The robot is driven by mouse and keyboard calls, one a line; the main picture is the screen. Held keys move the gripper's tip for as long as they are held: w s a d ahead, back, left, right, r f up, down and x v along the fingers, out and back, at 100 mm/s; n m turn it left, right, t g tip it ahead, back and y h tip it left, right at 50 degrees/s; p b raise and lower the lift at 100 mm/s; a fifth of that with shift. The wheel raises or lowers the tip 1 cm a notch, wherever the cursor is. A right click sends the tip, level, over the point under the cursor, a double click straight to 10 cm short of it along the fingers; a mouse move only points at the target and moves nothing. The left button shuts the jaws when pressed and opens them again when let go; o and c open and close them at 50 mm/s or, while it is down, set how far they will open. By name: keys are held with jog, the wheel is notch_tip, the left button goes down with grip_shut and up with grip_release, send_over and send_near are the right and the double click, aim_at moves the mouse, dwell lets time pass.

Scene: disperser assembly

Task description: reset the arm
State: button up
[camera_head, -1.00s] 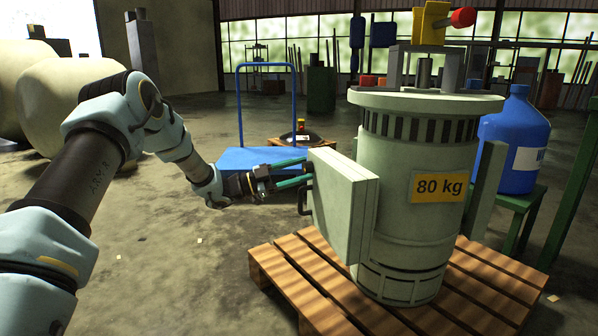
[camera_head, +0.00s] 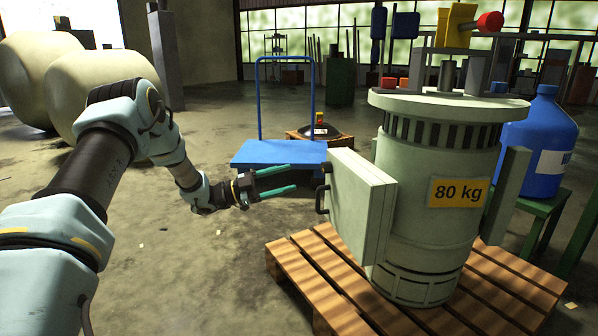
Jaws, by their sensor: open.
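My arm comes in from the lower left. My gripper (camera_head: 294,178) has two dark green fingers that point right and stand apart, with nothing between them. It hangs left of the dark handle (camera_head: 322,199) on the box-like side panel (camera_head: 358,208) of the pale green disperser (camera_head: 440,180). A gap shows between the fingertips and the handle. The disperser stands upright and carries a yellow "80 kg" label (camera_head: 458,193).
The disperser rests on a wooden pallet (camera_head: 300,285). A blue cart (camera_head: 262,153) stands behind my gripper. A blue bottle (camera_head: 541,145) on a green stand is at the right. Large pale rounded tanks (camera_head: 95,85) are at the left.

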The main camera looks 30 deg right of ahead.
jog(key=shift+w+a+f, duration=0.1)
jog(key=shift+w+a, duration=0.1)
jog(key=shift+a, duration=0.25)
jog(key=w+a+r+n+t+y+p, duration=0.35)
jog(key=w+r+n+t, duration=0.35)
jog(key=w+t, duration=0.4)
jog(key=w+a+n+t+y+p, duration=0.15)
jog(key=a+n+t+y, duration=0.6)
jog(key=a, duration=0.95)
jog(key=s+a+n+g+y+p, duration=0.1)
jog(key=s+a+n+g+y, duration=0.15)
jog(key=s+a+n, duration=0.35)
jog(key=s+a+n+g+y, duration=0.1)
jog(key=s+a+n+y, duration=0.25)
jog(key=a, duration=0.55)
jog(key=s+a+n+g+y+p, duration=0.1)
jog(key=s+a+n+g, duration=0.15)
jog(key=s, duration=0.65)
jog(key=s+a+n+g+y+p, duration=0.1)
jog(key=s+a+n+g, duration=0.2)
jog(key=s, duration=0.6)
notch_tip(320, 180, up, 38)
jog(key=m+p, duration=0.1)
jog(key=p, duration=3.6)
jog(key=shift+s+a+r+p, duration=0.2)
jog(key=shift+a+p, duration=0.1)
jog(key=shift+p, duration=0.1)
